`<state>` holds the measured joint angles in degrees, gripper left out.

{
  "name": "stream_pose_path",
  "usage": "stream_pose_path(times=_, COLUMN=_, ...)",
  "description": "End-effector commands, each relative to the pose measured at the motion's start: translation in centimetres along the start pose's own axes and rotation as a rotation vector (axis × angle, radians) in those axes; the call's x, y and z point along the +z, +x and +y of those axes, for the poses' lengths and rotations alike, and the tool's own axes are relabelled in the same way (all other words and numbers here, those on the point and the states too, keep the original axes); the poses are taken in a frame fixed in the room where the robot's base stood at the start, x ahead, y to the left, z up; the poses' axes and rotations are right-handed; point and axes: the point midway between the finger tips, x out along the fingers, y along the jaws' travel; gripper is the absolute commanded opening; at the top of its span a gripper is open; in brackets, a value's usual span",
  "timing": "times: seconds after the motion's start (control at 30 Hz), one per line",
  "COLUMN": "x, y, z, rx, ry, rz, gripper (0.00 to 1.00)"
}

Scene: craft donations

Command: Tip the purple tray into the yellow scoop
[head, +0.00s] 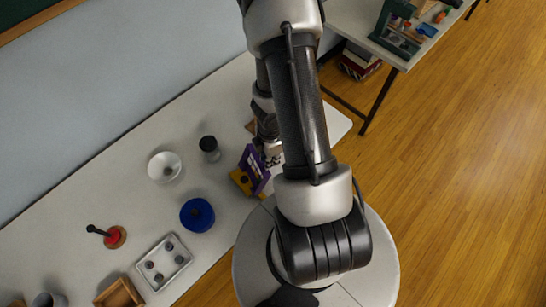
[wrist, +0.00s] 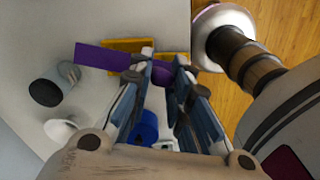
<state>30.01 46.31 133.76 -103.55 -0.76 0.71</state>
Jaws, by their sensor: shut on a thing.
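The purple tray (head: 255,168) stands steeply tilted in the head view, beside and partly over the yellow scoop (head: 240,182). My gripper (head: 268,146) is at its upper right, largely hidden by my arm. In the wrist view my gripper (wrist: 163,76) is shut on the purple tray (wrist: 100,57), with a piece of purple between its fingers. The yellow scoop (wrist: 125,44) shows behind the tray there, partly covered by it. A small dark spot shows at the scoop in the head view; I cannot tell what it is. The tray's inside is not clear.
On the white table (head: 95,195) stand a dark-topped jar (head: 209,145), a white bowl (head: 164,167) and a blue bowl (head: 197,215). Farther left are a red item (head: 114,237) with a black handle, a metal tray (head: 147,271) and a wooden box (head: 120,293).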

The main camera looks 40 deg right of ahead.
Motion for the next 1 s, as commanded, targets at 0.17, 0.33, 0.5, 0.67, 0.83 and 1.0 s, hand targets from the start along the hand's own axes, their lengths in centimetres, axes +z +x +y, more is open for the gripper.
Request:
stream_pose_path(times=0.17, x=-1.0, y=-0.3, z=0.1, rx=-0.001, ry=-0.004, rz=-0.040, gripper=0.00)
stream_pose_path(times=0.33, x=-1.8, y=-0.5, z=0.1, rx=-0.001, ry=-0.004, rz=-0.080, gripper=0.00)
stream_pose_path(times=0.5, x=-2.6, y=-0.8, z=0.0, rx=0.000, ry=-0.004, rz=-0.120, gripper=0.00)
stream_pose_path(times=0.67, x=-3.4, y=-0.8, z=0.1, rx=-0.001, ry=-0.003, rz=-0.156, gripper=0.00)
stream_pose_path(times=0.83, x=-4.3, y=-0.9, z=0.1, rx=-0.001, ry=-0.005, rz=-0.195, gripper=0.00)
stream_pose_path(times=1.0, x=-5.1, y=-1.0, z=0.0, rx=-0.001, ry=-0.003, rz=-0.234, gripper=0.00)
